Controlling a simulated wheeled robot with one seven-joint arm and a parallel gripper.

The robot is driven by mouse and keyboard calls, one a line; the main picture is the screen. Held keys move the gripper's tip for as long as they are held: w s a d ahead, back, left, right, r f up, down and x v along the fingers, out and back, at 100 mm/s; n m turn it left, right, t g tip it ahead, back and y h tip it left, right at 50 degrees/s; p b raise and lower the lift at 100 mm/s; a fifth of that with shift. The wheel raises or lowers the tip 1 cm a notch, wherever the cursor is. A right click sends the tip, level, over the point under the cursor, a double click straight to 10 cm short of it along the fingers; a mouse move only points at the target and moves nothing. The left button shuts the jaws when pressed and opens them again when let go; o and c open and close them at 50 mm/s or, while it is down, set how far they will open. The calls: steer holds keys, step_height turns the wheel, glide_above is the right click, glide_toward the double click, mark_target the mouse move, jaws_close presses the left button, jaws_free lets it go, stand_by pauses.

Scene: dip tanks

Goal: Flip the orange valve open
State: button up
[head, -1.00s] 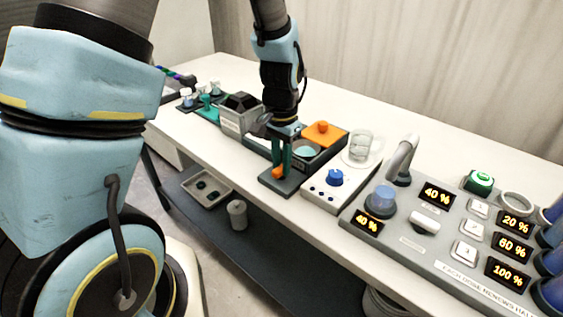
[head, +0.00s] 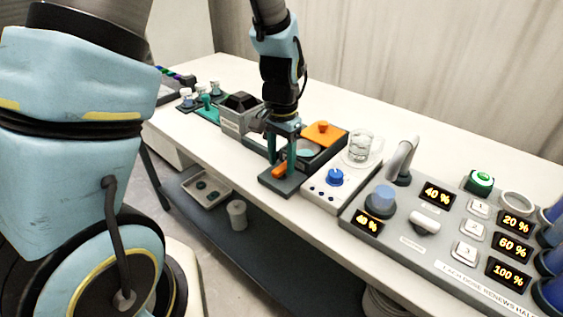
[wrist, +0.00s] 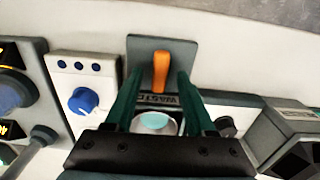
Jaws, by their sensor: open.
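The orange valve (wrist: 161,70) is a lever on a dark grey plate (wrist: 146,48). In the wrist view the lever points away from my gripper, in line with the plate's length. In the head view the valve (head: 279,171) shows low beside the fingers on its plate (head: 267,183). My gripper (head: 282,165) is open, with teal fingers pointing down over the plate. In the wrist view my gripper's fingertips (wrist: 157,78) stand apart, one to each side of the lever, with nothing held. Whether either finger touches the lever I cannot tell.
A tank with an orange lid (head: 324,132) stands behind the plate. A white box with a blue knob (head: 335,177) is close on its right, then a grey control panel (head: 440,222). A glass beaker (head: 361,146) stands behind. The table's front edge is near.

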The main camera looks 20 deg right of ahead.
mark_target(281, 166)
step_height(281, 166, up, 10)
steer(key=b, duration=0.1)
steer(key=shift+b, duration=0.35)
steer(key=a+f+n+t, duration=0.1)
steer(key=a+f+n, duration=0.2)
steer(key=a+n, duration=0.7)
steer(key=w+a, duration=0.1)
steer(key=a, duration=1.5)
steer(key=shift+n+t, duration=0.3)
steer(key=shift+n, duration=0.1)
steer(key=shift+d, duration=0.1)
